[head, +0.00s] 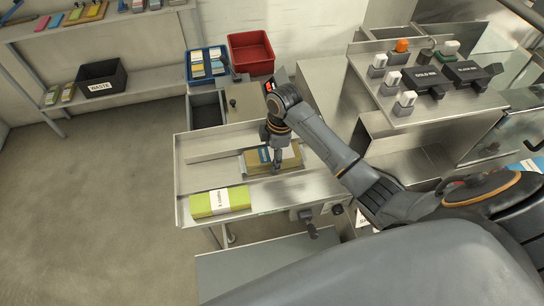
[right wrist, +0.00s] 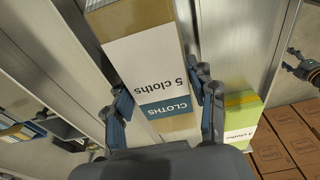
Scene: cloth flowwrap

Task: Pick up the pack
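The pack (head: 290,157) is a long tan and yellowish bundle lying in the metal trough of the table in the head view. In the right wrist view the pack (right wrist: 150,52) shows a white band reading "5 cloths" and a blue band reading "CLOTHS". My right gripper (head: 277,166) points down over the pack and hides part of it. In the right wrist view my right gripper's (right wrist: 163,88) two fingers are apart, one on each side of the pack, with a slim gap seeming to show beside it.
A green pack (head: 220,201) lies at the table's front left. Behind stand a red bin (head: 250,52), a blue crate (head: 206,66) and a black waste box (head: 101,78) on a shelf. A dark fitting (head: 306,216) sits at the table's front edge.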

